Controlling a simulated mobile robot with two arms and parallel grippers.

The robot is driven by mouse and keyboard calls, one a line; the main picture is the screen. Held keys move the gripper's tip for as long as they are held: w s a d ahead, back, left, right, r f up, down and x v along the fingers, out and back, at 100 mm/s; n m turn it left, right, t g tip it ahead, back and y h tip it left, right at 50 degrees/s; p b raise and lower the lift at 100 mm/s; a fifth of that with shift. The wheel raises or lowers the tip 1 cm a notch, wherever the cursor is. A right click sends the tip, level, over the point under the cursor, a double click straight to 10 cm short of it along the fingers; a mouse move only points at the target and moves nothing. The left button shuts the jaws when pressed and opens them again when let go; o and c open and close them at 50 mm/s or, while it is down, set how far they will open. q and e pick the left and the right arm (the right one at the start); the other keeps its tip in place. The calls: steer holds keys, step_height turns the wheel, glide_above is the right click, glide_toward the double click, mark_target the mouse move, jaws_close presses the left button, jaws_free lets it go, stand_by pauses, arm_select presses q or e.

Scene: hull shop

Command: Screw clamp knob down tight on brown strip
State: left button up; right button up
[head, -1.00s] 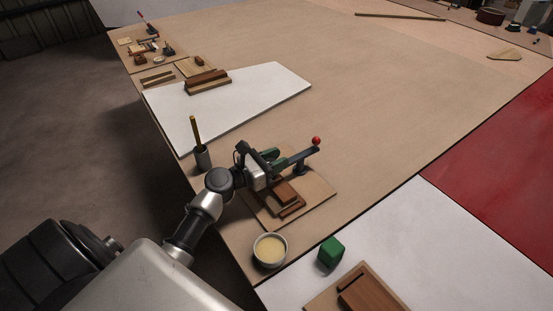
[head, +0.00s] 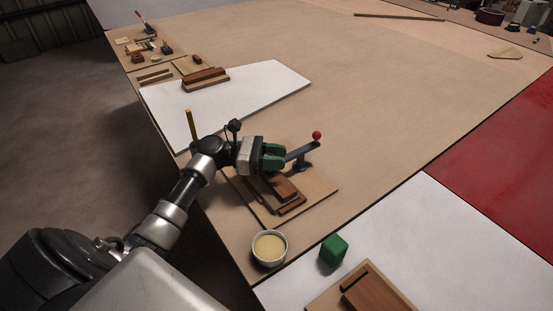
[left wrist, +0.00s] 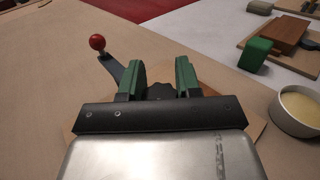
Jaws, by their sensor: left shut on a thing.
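The toggle clamp has a dark arm (head: 303,151) ending in a red ball (head: 317,135), and stands on a thin wooden board (head: 318,188). Brown wooden pieces, among them a brown strip (head: 280,187), lie on the board below the clamp. My left gripper (head: 276,155) has green fingers and reaches over the board at the clamp. In the left wrist view the fingers (left wrist: 159,78) stand on both sides of a dark clamp knob (left wrist: 160,91), shut on it. The knob's contact with the strip is hidden. My right gripper is not in view.
A bowl of pale yellow stuff (head: 269,247) and a green block (head: 333,250) stand near the board. A cup with a yellow stick (head: 191,125) is partly hidden behind my arm. A white panel (head: 270,85) lies farther back. The bench right of the clamp is clear.

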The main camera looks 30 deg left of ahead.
arm_select(q)
steer(key=m+g, duration=0.1)
steer(key=g, duration=0.1)
steer(key=m+g+h+b, duration=0.1)
steer(key=m+g, duration=0.1)
steer(key=m+g+h, duration=0.1)
steer(key=g, duration=0.2)
steer(key=shift+s+d+m, duration=0.1)
steer(key=shift+s+m, duration=0.15)
steer(key=shift+m, duration=0.05)
steer(key=shift+s+f+m+g+b, duration=0.15)
steer(key=shift+m+g+b, duration=0.65)
steer(key=shift+g, duration=0.4)
steer(key=m+g+b, duration=0.1)
steer(key=g, duration=0.1)
steer(key=shift+s+m+g, duration=0.15)
steer(key=shift+m+g, duration=0.15)
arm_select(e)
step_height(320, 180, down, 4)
arm_select(q)
steer(key=shift+s+m+g+y+b, duration=0.1)
steer(key=shift+m+g+y+b, duration=0.5)
steer(key=shift+g+b, duration=0.5)
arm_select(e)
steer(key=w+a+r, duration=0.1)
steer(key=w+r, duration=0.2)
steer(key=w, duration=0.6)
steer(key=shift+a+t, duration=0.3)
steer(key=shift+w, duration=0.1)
